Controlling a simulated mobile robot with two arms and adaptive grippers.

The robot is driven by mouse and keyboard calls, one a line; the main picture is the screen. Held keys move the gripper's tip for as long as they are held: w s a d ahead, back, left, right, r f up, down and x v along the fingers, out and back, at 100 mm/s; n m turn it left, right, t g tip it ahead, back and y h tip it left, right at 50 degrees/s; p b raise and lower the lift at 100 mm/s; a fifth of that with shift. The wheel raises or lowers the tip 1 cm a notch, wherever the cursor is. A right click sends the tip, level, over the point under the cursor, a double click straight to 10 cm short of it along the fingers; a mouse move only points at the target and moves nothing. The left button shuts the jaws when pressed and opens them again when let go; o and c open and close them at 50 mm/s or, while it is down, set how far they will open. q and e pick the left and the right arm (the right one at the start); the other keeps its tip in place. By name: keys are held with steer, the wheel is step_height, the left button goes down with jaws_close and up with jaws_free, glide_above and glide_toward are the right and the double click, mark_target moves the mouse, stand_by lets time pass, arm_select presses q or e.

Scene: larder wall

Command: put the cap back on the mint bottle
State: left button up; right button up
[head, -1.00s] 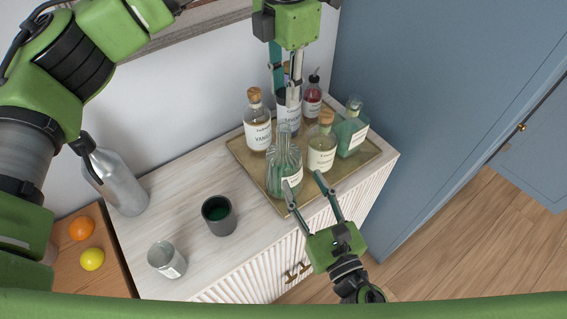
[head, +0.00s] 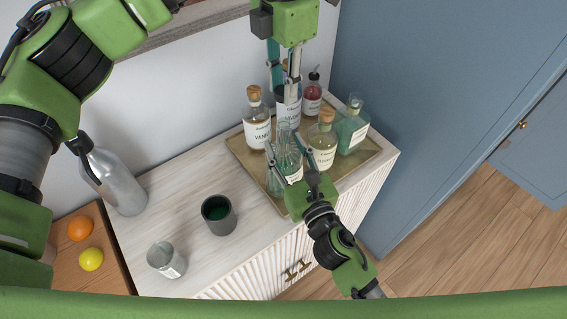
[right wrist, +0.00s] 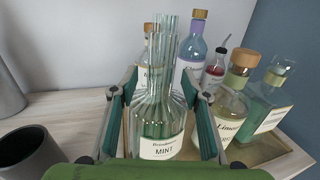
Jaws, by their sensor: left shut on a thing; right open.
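The mint bottle (head: 281,172) is clear glass with a white MINT label and stands upright at the tray's front left. In the right wrist view the mint bottle (right wrist: 160,125) is close and central, with tall clear upright glass shapes at its top and no cap seen on it. My right gripper (head: 291,152) is open, its fingers on both sides of the mint bottle; I cannot tell if they touch it. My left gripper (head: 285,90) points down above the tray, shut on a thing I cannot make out. I cannot clearly see the cap.
The tray (head: 243,157) also holds a vanilla bottle (head: 257,130), a labelled purple bottle (right wrist: 190,62), a cork-topped bottle (head: 320,147), a green bottle (head: 352,131) and a red bottle (head: 312,98). A dark cup (head: 218,215) and a glass (head: 165,260) stand to the left.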

arm_select(q)
steer(key=shift+s, duration=0.1)
arm_select(e)
steer(key=shift+w+a, duration=0.2)
steer(key=shift+w, duration=0.3)
jaws_close()
arm_select(q)
glide_above(284, 121)
steer(key=shift+f, duration=2.45)
steer(key=shift+f, duration=0.85)
steer(key=shift+f, duration=0.6)
